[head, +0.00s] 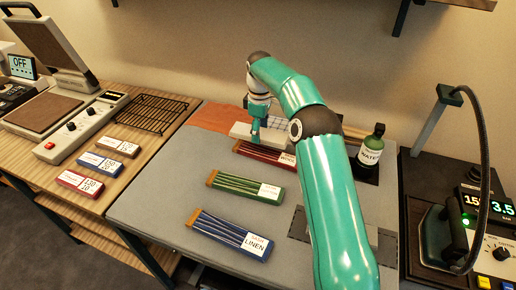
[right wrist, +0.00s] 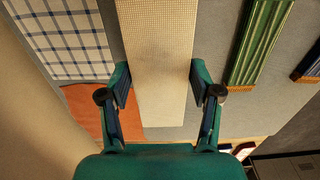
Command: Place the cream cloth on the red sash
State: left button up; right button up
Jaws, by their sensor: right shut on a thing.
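The cream cloth is a pale folded strip; it shows at the back of the grey table in the head view (head: 240,130) and between my fingers in the right wrist view (right wrist: 158,65). My right gripper (head: 256,133) is shut on it, with one finger at each side in the wrist view (right wrist: 160,90). The orange-red sash (head: 203,117) lies flat at the table's back left, left of the cloth; the wrist view shows part of it (right wrist: 83,105) beside the cloth. I cannot tell whether the cloth touches it. My left gripper is not in view.
A blue-and-white checked cloth (head: 277,120) lies behind my gripper. Red (head: 262,154), green (head: 238,188) and blue (head: 225,233) labelled bundles lie in front. A dark green bottle (head: 371,150) stands at right. A black wire rack (head: 152,112) is at left.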

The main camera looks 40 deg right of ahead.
aim_at(259, 151)
jog(key=shift+f, duration=3.05)
jog(key=shift+f, duration=0.15)
jog(key=o, duration=1.1)
notch_tip(259, 151, up, 12)
jog(key=shift+r+p, duration=0.15)
jog(key=shift+p, duration=0.6)
